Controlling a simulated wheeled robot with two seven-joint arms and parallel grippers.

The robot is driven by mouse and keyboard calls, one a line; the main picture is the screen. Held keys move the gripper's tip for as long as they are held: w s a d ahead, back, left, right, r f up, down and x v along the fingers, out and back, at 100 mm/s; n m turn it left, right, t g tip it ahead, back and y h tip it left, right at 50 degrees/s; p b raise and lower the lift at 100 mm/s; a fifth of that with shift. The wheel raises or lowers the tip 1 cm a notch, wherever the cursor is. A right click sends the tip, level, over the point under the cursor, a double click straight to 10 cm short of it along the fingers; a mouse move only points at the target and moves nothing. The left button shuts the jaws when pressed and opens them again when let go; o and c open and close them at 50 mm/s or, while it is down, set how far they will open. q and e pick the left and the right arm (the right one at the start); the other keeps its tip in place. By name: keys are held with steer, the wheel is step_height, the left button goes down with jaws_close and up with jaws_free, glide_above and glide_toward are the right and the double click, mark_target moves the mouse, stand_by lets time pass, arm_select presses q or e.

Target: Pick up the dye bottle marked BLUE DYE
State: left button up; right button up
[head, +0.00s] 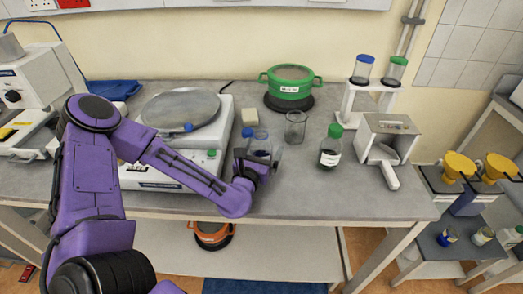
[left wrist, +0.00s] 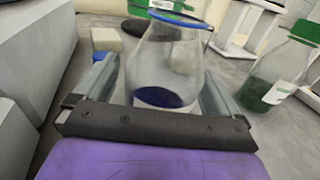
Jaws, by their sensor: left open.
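A clear bottle with blue at its top and dark blue liquid low inside (left wrist: 165,65) stands between the fingers of my left gripper in the left wrist view. It also shows in the head view (head: 261,145), partly hidden by my gripper. No lettering on it is readable. My left gripper (head: 262,163) is open, with one finger on each side of the bottle; it also shows in the left wrist view (left wrist: 158,95). Whether the fingers touch the glass cannot be told. My right gripper is not in view.
A green-capped bottle (head: 331,150) and an empty glass beaker (head: 295,128) stand to the right. A cream block (head: 250,117) and green pot (head: 290,84) are behind. A machine with a round plate (head: 180,106) is to the left. The bench front is clear.

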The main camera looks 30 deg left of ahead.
arm_select(q)
steer(key=shift+w+f, duration=0.1)
steer(key=shift+w, duration=0.3)
steer(key=shift+a, duration=0.1)
steer(key=c, duration=1.3)
steer(key=shift+r, duration=0.2)
